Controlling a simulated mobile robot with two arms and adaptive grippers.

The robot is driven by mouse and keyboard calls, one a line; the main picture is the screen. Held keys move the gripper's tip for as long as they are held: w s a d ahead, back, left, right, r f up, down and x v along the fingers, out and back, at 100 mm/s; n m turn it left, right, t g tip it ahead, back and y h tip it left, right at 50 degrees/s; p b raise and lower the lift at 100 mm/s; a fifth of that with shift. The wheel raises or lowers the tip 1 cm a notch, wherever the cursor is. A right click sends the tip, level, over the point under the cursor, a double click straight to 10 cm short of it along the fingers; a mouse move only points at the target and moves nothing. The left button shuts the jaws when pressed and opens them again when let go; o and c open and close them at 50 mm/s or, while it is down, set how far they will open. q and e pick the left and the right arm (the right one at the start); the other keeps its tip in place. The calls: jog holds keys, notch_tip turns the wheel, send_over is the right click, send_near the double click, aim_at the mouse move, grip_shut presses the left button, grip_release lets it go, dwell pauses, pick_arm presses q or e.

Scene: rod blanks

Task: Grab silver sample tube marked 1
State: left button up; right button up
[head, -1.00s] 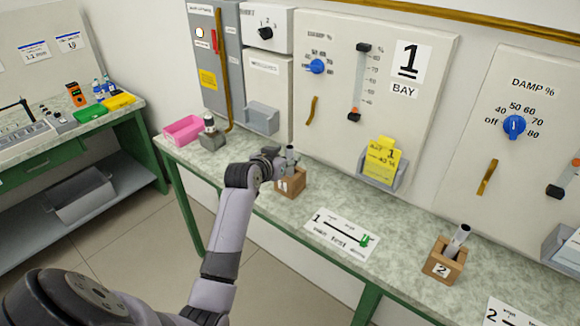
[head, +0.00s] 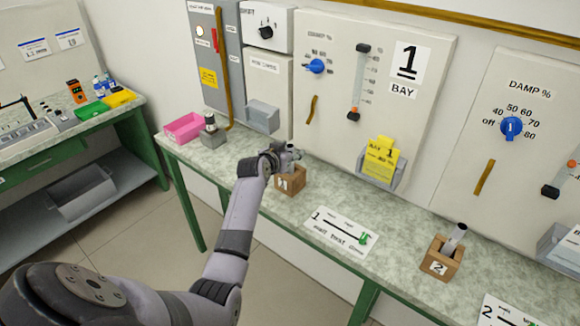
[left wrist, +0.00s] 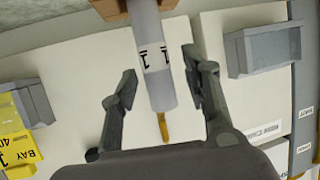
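The silver sample tube marked 1 stands in a wooden block marked 1 (head: 291,181) on the bench. In the left wrist view the tube (left wrist: 147,40) shows its grey body and a white band with the number 1. My left gripper (head: 293,155) is at the tube above the block and hides most of it in the head view. In the left wrist view its two fingers (left wrist: 158,82) are open, one on each side of the tube, with gaps between them and the tube. My right gripper is in neither view.
A second tube (head: 457,236) stands in a wooden block marked 2 (head: 440,262) further right. A printed card (head: 340,232) lies between the blocks. A pink tray (head: 184,128) and a grey holder (head: 213,138) stand at left. The panel wall with a yellow-card bin (head: 380,166) rises behind.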

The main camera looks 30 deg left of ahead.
pick_arm(q)
jog(key=c, duration=0.9)
jog(key=shift+c, duration=0.2)
